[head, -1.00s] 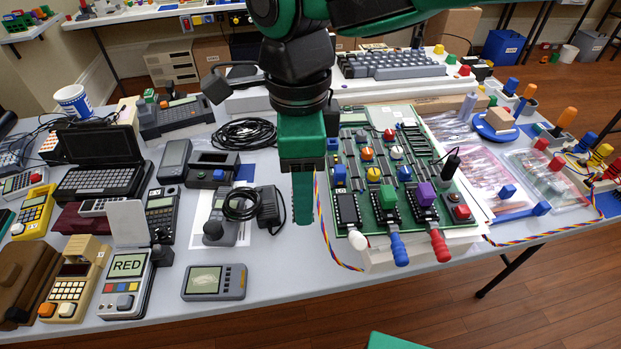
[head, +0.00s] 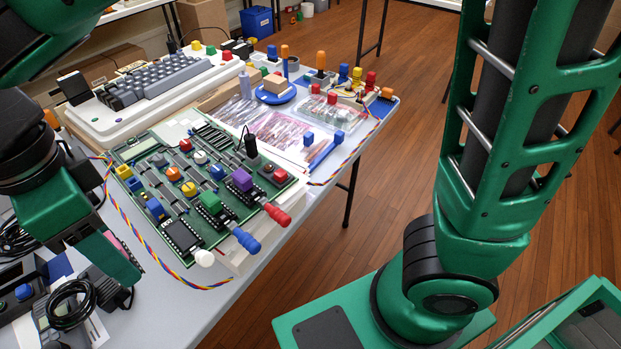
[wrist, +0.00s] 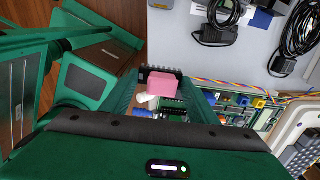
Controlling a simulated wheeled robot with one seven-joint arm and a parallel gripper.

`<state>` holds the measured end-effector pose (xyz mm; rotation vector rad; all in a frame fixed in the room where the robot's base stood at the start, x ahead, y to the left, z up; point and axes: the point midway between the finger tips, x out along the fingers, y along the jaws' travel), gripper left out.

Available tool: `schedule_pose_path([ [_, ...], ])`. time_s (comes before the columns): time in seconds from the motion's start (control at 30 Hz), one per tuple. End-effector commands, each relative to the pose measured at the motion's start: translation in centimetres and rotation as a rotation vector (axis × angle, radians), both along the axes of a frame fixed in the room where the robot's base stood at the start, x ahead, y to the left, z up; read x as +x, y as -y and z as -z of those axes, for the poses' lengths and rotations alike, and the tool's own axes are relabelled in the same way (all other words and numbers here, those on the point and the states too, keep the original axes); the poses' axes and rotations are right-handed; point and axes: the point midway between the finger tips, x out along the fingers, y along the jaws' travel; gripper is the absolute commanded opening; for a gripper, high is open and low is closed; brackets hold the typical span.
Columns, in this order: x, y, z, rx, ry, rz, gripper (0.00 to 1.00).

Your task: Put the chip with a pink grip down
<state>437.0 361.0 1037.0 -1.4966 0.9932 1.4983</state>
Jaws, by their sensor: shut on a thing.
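My gripper (head: 118,262) is at the lower left of the head view, above the table and left of the green circuit board (head: 170,162). A bit of pink shows by its fingers there. In the wrist view, the gripper is shut on the pink grip (wrist: 161,85), and the dark chip (wrist: 163,70) with metal legs shows just beyond it. The board carries a black chip (head: 183,237) at its near left corner, then a chip with a green grip (head: 211,199) and one with a purple grip (head: 242,180). The held chip's underside is hidden.
A striped cable (head: 130,222) curves along the board's left side. Black cables and a power adapter (head: 112,292) lie at the lower left. A white keyboard unit (head: 150,95) stands behind the board. A strip of bare table (head: 190,300) lies in front.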

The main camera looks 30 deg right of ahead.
Motion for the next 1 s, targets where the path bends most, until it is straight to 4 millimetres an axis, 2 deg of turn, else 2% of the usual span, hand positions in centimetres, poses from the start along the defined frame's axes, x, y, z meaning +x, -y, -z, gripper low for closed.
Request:
schedule_pose_path([
  [0.17,1.7,0.2,0.2,0.001,-0.002,0.018,0.32],
  [0.27,4.4,0.7,0.5,0.001,-0.005,0.044,0.32],
  [0.47,12.4,3.2,1.4,0.008,-0.01,0.117,0.32],
  [0.6,18.1,6.0,2.2,0.011,-0.012,0.169,0.32],
  [0.77,24.3,10.2,3.2,0.015,-0.013,0.229,0.32],
  [1.0,32.1,18.0,4.9,0.019,-0.011,0.314,0.32],
])
